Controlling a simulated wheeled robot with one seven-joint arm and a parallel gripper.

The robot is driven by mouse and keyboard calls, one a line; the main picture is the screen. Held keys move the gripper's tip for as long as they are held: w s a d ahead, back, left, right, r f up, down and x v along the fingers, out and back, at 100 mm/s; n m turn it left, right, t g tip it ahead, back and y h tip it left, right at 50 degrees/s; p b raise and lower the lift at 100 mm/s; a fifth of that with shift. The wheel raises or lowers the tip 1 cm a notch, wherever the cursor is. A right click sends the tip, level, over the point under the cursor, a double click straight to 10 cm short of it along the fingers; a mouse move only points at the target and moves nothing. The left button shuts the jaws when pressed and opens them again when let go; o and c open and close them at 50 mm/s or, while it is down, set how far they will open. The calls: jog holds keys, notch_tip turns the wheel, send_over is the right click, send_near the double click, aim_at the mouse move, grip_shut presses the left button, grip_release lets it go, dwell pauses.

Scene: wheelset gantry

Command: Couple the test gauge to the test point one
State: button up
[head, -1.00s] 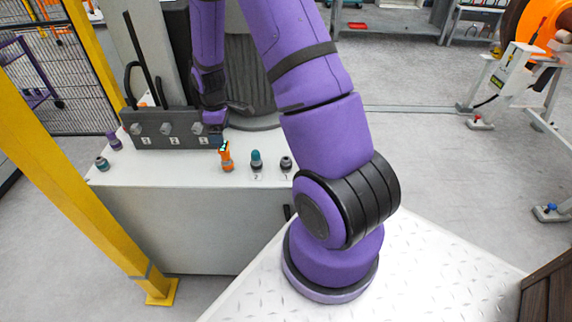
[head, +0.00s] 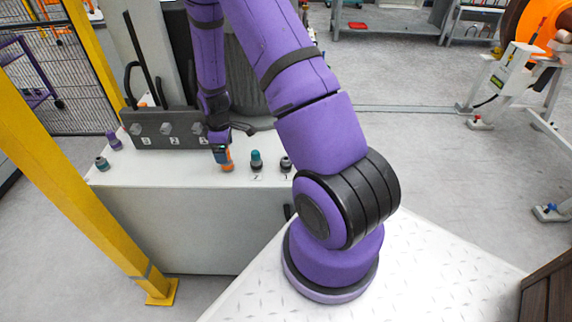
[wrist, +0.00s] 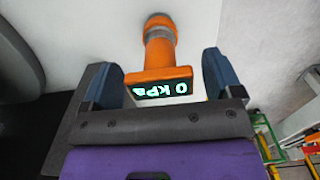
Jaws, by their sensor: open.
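The test gauge (head: 228,164) is orange and stands upright near the front of the pale cabinet top. Its lit display reads 0 kPa in the wrist view (wrist: 160,52). My gripper (head: 222,150) is open at the gauge's upper part. In the wrist view my gripper (wrist: 163,82) has one dark blue finger pad on each side of the gauge head, with visible gaps. A dark block (head: 160,143) at the back of the cabinet bears several grey ports above small number plates. The right-hand port (head: 197,127) is beside my wrist; its number is too small to read surely.
A teal-capped fitting (head: 256,160) and a dark fitting (head: 286,163) stand right of the gauge. A teal-grey fitting (head: 102,163) and a purple one (head: 113,140) are at the cabinet's left end. A yellow post (head: 85,200) rises in front on the left.

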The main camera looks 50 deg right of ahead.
jog(key=shift+f, duration=1)
dwell(0.5)
jog(key=c, duration=1.2)
jog(key=shift+r, duration=3)
